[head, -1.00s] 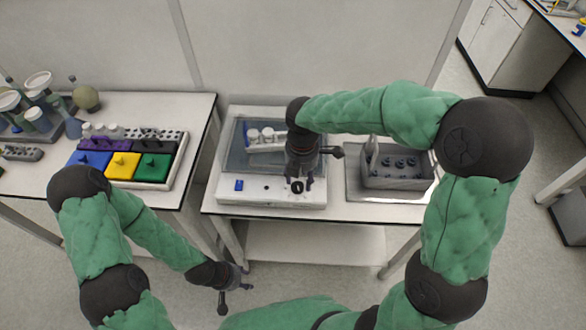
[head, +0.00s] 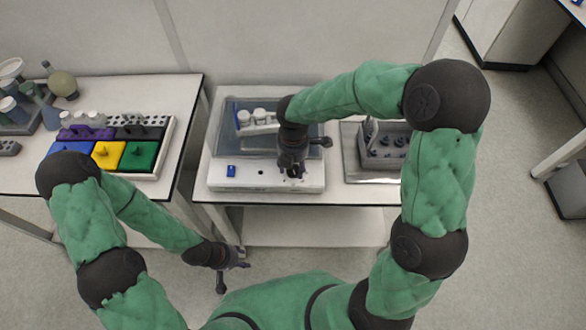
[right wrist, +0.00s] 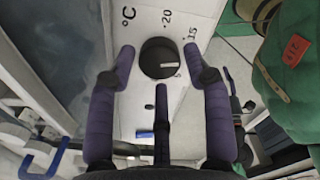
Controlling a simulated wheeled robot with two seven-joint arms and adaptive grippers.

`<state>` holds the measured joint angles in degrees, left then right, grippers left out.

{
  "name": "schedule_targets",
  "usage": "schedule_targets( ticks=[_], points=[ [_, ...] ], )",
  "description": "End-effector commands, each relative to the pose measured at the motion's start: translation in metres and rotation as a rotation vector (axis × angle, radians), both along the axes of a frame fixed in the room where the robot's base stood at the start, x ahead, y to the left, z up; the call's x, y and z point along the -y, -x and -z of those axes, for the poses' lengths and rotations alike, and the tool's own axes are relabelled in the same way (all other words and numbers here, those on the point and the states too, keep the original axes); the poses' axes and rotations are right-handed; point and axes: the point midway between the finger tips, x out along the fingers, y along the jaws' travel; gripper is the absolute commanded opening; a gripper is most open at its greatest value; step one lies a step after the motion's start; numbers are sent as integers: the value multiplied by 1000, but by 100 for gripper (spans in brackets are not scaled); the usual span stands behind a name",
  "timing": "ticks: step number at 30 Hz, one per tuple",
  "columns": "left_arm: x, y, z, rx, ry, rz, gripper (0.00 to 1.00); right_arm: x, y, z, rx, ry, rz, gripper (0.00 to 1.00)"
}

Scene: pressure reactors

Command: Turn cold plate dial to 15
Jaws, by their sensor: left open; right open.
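The cold plate (head: 262,177) is a white box with a grey flat top, on the middle table. Its black dial (right wrist: 160,58) shows in the right wrist view, with a pale mark on the knob. The print "°C", "20" and "15" lies beside it on the white panel; the exact setting is hard to read. My right gripper (head: 292,168) is over the dial at the cold plate's front right. Its dark purple fingers are open, with the knob between or just beyond their tips; contact cannot be told. My left gripper (head: 240,266) is open and empty, low in front of the table.
A rack with white-capped vials (head: 257,121) stands on the cold plate. A blue switch (head: 231,170) is at its front left. A grey metal bath (head: 383,155) stands to the right. Coloured blocks (head: 108,155) sit on the left table.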

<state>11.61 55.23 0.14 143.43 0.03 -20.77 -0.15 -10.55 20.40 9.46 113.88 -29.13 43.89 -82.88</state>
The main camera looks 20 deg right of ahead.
Motion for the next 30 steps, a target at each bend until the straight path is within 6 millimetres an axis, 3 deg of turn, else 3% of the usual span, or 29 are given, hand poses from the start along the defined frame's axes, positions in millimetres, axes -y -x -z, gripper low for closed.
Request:
schedule_targets(
  ticks=[13, 17, 18, 25, 30],
  points=[
    [0, 0, 3, 0, 0, 0, 43, 0, 0, 10, 0, -1, 0, 50],
    [0, 0, 3, 0, 0, 0, 43, 0, 0, 10, 0, -1, 0, 14],
    [0, 0, 3, 0, 0, 0, 43, 0, 0, 10, 0, -1, 0, 9],
    [0, 0, 2, 0, 0, 0, 43, -1, 0, 9, 0, -1, -4, 8],
    [0, 0, -12, 0, 0, 0, 43, -1, 1, 7, -4, 1, -69, 8]
  ],
)
